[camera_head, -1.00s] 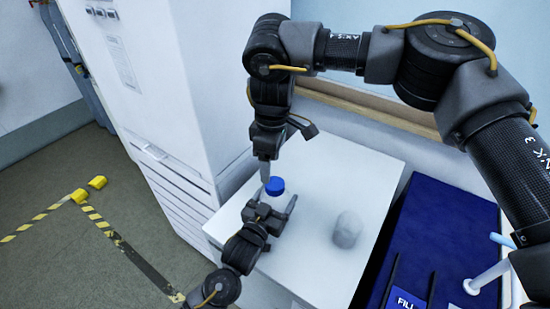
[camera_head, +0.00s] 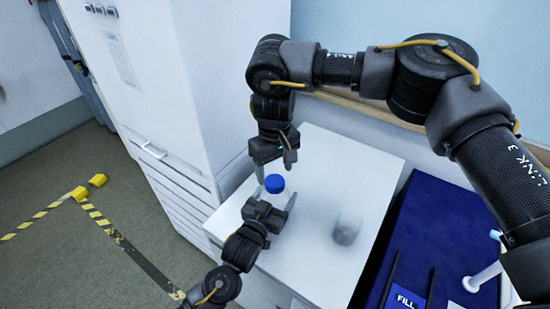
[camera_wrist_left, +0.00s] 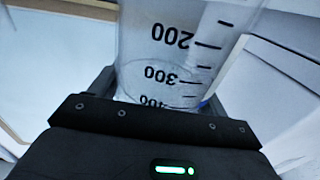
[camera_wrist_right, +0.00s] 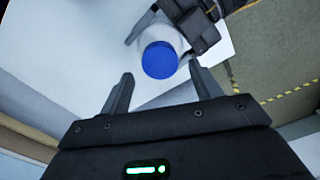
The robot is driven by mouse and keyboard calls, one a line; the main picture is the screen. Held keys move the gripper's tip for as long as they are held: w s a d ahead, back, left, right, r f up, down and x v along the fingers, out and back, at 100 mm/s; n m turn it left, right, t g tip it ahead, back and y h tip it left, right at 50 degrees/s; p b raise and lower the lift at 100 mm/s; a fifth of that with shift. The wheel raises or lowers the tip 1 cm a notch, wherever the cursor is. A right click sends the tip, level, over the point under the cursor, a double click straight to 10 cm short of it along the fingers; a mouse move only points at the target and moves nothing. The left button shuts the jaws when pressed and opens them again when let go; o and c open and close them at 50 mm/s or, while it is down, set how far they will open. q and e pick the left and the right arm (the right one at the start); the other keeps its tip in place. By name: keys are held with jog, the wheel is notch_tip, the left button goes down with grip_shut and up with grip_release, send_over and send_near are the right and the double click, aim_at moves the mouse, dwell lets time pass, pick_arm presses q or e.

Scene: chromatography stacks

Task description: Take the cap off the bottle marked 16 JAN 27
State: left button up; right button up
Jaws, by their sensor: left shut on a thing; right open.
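The cap also shows in the right wrist view (camera_wrist_right: 160,60). My left gripper (camera_head: 270,198) is shut around the bottle's body. In the left wrist view the clear body (camera_wrist_left: 175,55) carries black volume marks that appear upside down; no date is readable. My right gripper (camera_head: 274,166) is open above the cap, fingers pointing down. In the right wrist view the cap lies beyond the fingertips, roughly centred between them, and looks untouched.
A dark blue surface (camera_head: 425,232) with a FILL label (camera_head: 407,300) lies further right. A tall white cabinet (camera_head: 165,80) stands at the left. Yellow-black tape (camera_head: 120,245) marks the floor.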

aim_at(275, 181)
jog(key=shift+f, duration=2)
jog(key=shift+c, duration=0.2)
